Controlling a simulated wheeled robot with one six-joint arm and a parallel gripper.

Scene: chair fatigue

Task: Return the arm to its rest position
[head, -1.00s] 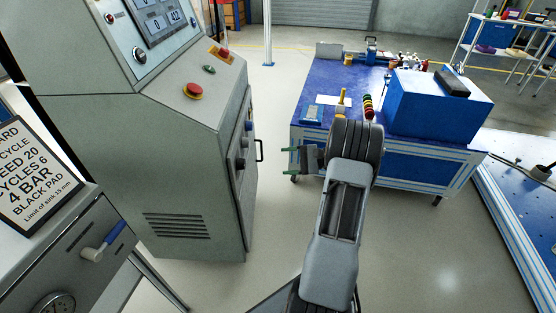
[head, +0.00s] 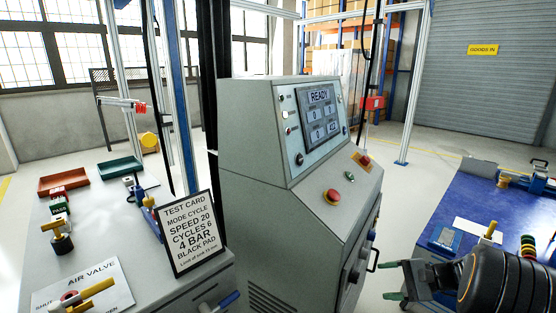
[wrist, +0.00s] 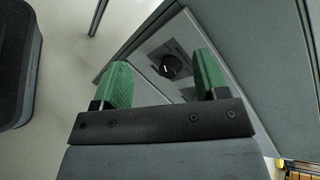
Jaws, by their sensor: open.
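My gripper (head: 394,280) shows at the lower right of the head view, with green fingertips apart and nothing between them. It is in front of the blue bench and to the right of the grey control cabinet (head: 254,180). In the wrist view my gripper (wrist: 163,85) is open and empty, its two green pads well apart. Behind the pads, the cabinet's side panel shows a black knob (wrist: 172,66). Most of my arm is outside the head view.
The cabinet's screen (head: 319,114) reads READY. A blue bench (head: 462,205) with small tools stands at the right. At the left, a grey table (head: 95,215) holds a test card (head: 186,230), an air valve sheet (head: 84,290), a red tray (head: 63,181) and a green tray (head: 120,167).

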